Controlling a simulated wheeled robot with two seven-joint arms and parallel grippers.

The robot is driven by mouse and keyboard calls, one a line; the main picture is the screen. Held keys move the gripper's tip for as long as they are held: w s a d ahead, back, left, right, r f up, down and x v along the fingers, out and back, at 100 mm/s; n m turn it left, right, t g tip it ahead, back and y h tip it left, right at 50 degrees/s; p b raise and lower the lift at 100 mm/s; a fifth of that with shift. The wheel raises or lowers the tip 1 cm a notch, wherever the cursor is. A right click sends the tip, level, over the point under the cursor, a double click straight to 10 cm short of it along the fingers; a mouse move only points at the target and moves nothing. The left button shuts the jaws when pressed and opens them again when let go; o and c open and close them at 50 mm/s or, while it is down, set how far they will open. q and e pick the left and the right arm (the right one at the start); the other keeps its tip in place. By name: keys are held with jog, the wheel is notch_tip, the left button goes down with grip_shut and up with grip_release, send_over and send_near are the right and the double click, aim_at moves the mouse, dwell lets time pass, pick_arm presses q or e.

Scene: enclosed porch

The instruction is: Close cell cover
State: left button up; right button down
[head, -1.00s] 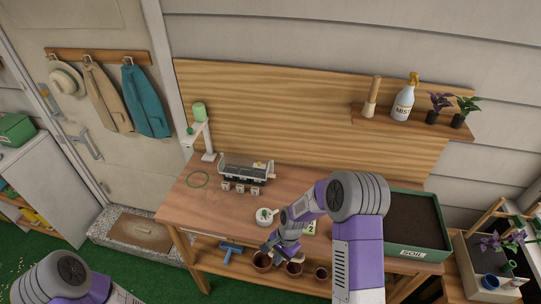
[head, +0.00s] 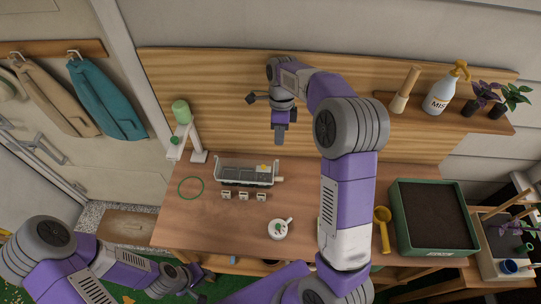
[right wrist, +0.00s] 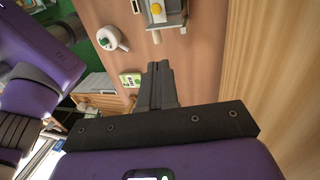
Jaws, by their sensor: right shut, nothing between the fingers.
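The cell tray (head: 247,178) is a small pale-framed box with dark cells on the wooden bench, with a yellow spot near its right end. I cannot tell its cover apart clearly or judge its angle. Part of the tray also shows at the top of the right wrist view (right wrist: 172,18). My right gripper (head: 279,138) points down above and behind the tray, near the wooden back panel. Its fingers (right wrist: 158,68) are shut and empty, apart from the tray. My left gripper (head: 190,284) is low at the bench's front edge, away from the tray; its finger opening is unclear.
Three small labelled blocks (head: 243,196) sit before the tray. A green ring (head: 191,187), a white lamp-like stand (head: 199,157) and a white round pot (head: 278,230) are nearby. A green soil box (head: 400,240) is at right. The shelf (head: 450,122) holds a spray bottle (head: 440,95).

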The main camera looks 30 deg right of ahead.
aim_at(279, 178)
jog(key=x, duration=0.9)
jog(key=s+x, duration=0.1)
jog(key=x, duration=0.3)
jog(key=shift+s+a+f, duration=0.1)
jog(key=shift+s+f, duration=0.05)
pick_arm(q)
jog(key=shift+s+f, duration=0.15)
jog(key=shift+s, duration=0.4)
jog(key=shift+b, duration=0.3)
